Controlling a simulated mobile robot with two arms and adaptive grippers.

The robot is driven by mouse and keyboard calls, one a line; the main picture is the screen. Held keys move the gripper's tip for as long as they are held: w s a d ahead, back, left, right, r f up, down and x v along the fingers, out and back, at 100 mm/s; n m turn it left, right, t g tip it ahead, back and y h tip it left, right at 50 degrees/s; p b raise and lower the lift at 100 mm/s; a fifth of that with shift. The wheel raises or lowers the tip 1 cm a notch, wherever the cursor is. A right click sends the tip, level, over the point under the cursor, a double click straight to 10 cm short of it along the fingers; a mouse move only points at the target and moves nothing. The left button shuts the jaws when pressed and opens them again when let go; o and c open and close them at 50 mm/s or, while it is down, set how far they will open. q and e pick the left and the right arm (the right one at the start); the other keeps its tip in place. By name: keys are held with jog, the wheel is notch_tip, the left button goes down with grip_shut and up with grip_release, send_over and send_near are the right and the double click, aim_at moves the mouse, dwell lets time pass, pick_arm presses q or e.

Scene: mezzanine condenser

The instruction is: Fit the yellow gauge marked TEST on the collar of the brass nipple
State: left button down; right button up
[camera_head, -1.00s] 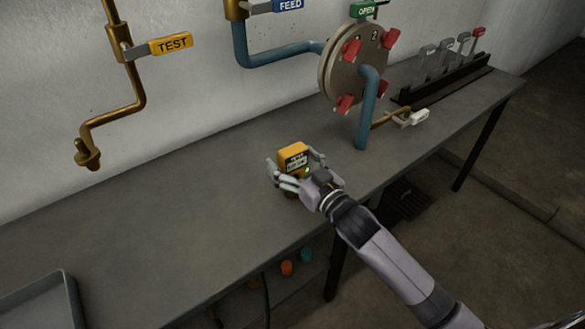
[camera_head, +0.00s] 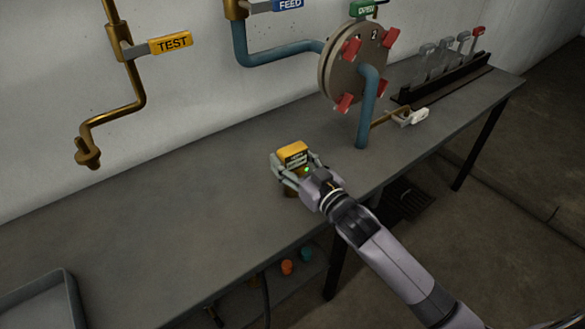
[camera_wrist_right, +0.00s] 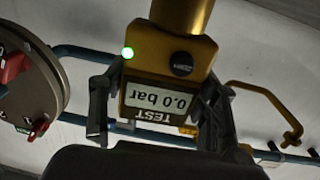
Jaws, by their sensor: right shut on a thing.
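The yellow gauge (camera_head: 292,152) stands upright, or nearly so, at the middle of the bench, with brass below its body. My right gripper (camera_head: 297,165) is shut on it, one finger on each side. In the right wrist view the gauge (camera_wrist_right: 165,85) appears upside down between the fingers (camera_wrist_right: 158,110); its display reads 0.0 bar above the word TEST, and a green light is lit. The brass nipple (camera_head: 88,155) is at the lower end of the brass pipe at the left, by the wall, well apart from the gauge. My left gripper is out of view.
A yellow TEST tag (camera_head: 170,43) is on the valve handle above the nipple. A round flange with red clamps (camera_head: 346,102) and blue pipes stand right of the gauge. A grey tray (camera_head: 65,290) lies at front left. The bench between gauge and nipple is clear.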

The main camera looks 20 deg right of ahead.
jog(key=shift+c, duration=1)
jog(key=shift+r, duration=0.15)
